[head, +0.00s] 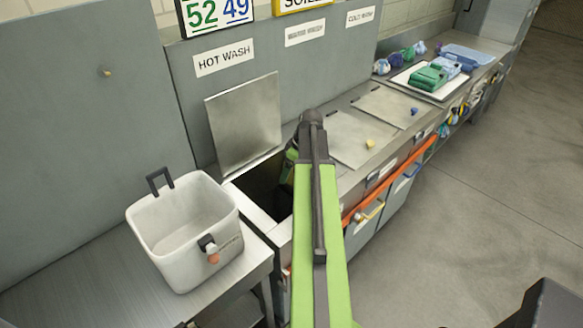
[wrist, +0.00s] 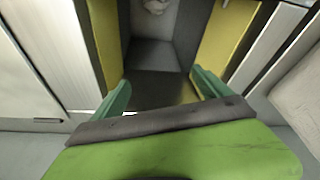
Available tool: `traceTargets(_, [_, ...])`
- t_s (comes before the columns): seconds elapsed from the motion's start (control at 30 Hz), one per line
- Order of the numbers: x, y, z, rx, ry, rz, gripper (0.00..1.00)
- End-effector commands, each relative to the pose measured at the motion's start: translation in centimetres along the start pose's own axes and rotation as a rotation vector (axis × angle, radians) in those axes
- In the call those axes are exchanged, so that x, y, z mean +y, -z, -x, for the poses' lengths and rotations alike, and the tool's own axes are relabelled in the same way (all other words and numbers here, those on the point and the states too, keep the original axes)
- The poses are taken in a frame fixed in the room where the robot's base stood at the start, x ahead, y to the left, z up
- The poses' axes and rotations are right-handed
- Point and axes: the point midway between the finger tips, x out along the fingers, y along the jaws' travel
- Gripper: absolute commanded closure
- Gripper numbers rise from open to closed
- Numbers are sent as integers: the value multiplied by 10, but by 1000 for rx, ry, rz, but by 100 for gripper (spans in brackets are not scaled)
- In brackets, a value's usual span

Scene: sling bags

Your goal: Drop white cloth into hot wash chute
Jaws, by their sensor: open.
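The hot wash chute (head: 262,186) is a dark square opening in the steel counter, below the HOT WASH label (head: 223,58). Its metal lid (head: 243,124) stands raised behind it. My gripper is over the opening, mostly hidden behind my arm in the head view. In the wrist view my gripper (wrist: 161,92) has its two green fingers spread apart with nothing between them. Below them the dark chute interior (wrist: 153,55) shows between yellow sides. A small whitish crumpled thing (wrist: 155,6), possibly the white cloth, shows inside at the top edge, apart from the fingers.
A white bin (head: 160,238) with dark handles stands on the steel table left of the chute and looks empty. Closed lids (head: 350,138) lie to the right. A tray (head: 403,78) with folded green and blue cloths is farther along. Floor at right is clear.

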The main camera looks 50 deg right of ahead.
Motion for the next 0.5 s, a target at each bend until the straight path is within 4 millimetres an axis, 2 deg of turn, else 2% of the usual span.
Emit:
traceTargets(0.17, [0,1,14,1,0,0,13])
traceTargets(0.27, [0,2,31,1,0,-1,13])
traceTargets(0.5, [0,3,87,0,0,-1,13])
